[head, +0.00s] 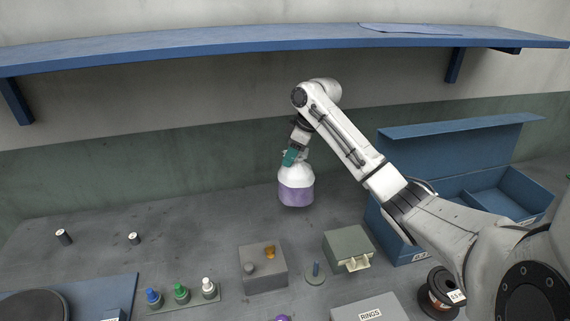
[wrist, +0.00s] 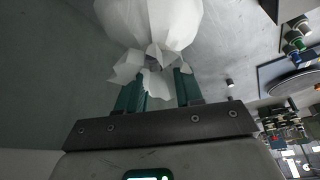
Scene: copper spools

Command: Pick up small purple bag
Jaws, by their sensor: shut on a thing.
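The small purple bag (head: 296,195) has a purple lower part and a white upper part. It is upright below my gripper (head: 291,158) near the back wall in the head view, and appears to hang clear of the bench. In the wrist view my gripper (wrist: 158,78) has its two green fingers shut on the crumpled white neck of the bag (wrist: 150,22). The purple part is hidden in the wrist view.
A blue shelf (head: 250,40) runs along the wall above. An open blue box (head: 410,250) stands right, behind my arm. A grey block (head: 264,278), a grey-green box (head: 349,250), a copper spool (head: 440,290) and colored bottles (head: 181,294) stand in front. The bench's left middle is mostly clear.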

